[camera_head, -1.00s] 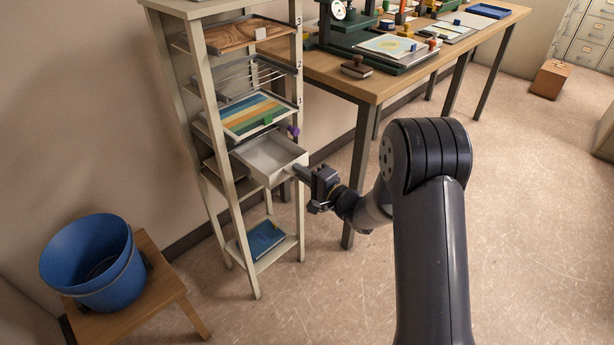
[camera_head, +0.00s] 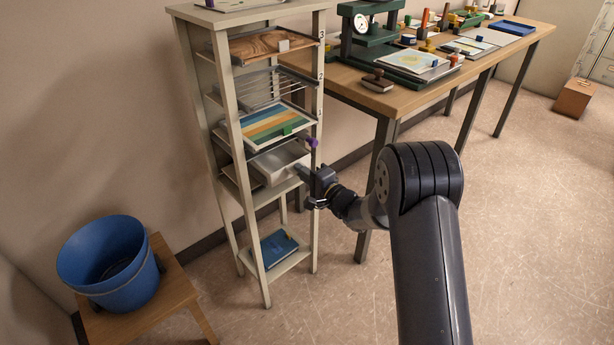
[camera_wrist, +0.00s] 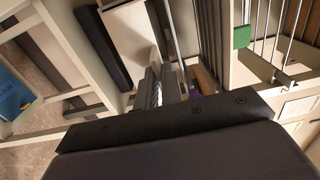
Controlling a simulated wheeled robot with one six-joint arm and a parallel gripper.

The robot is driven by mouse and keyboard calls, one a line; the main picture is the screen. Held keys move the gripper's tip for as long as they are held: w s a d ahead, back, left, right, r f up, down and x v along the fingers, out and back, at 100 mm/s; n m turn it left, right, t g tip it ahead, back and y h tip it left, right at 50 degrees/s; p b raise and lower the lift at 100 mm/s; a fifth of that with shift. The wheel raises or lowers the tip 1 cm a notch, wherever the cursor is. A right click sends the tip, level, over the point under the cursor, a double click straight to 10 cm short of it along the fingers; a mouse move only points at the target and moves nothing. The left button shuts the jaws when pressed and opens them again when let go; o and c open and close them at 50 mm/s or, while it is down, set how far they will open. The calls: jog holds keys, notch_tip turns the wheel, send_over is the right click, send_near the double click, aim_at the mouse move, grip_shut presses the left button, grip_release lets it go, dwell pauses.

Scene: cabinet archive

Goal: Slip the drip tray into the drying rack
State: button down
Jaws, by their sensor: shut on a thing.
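The drip tray (camera_head: 280,160) is a shallow pale grey tray with raised walls. It lies roughly level in the drying rack (camera_head: 243,190), a tall cream frame, just below the shelf with the striped sheet. Most of it is between the posts, and its front right corner faces me. My gripper (camera_head: 302,172) is shut on the tray's near edge at the right. The rack's post and the striped shelf hide the tray's back and left parts. In the wrist view my gripper (camera_wrist: 160,85) is close to the rack's rails, and its grip is hard to make out.
Above the tray are the striped sheet (camera_head: 265,125) with a green clip, a wire shelf and a wooden board. A purple knob (camera_head: 313,142) sits close above my gripper. A blue book (camera_head: 278,247) lies on the bottom shelf. A blue bucket (camera_head: 108,265) stands left; a workbench (camera_head: 390,100) stands right.

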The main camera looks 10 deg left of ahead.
jog(key=shift+x, duration=0.9)
jog(key=c, duration=1.5)
grip_release()
jog(key=v, duration=0.7)
jog(key=shift+p, duration=0.4)
jog(key=v, duration=1.1)
jog(key=shift+p, duration=0.35)
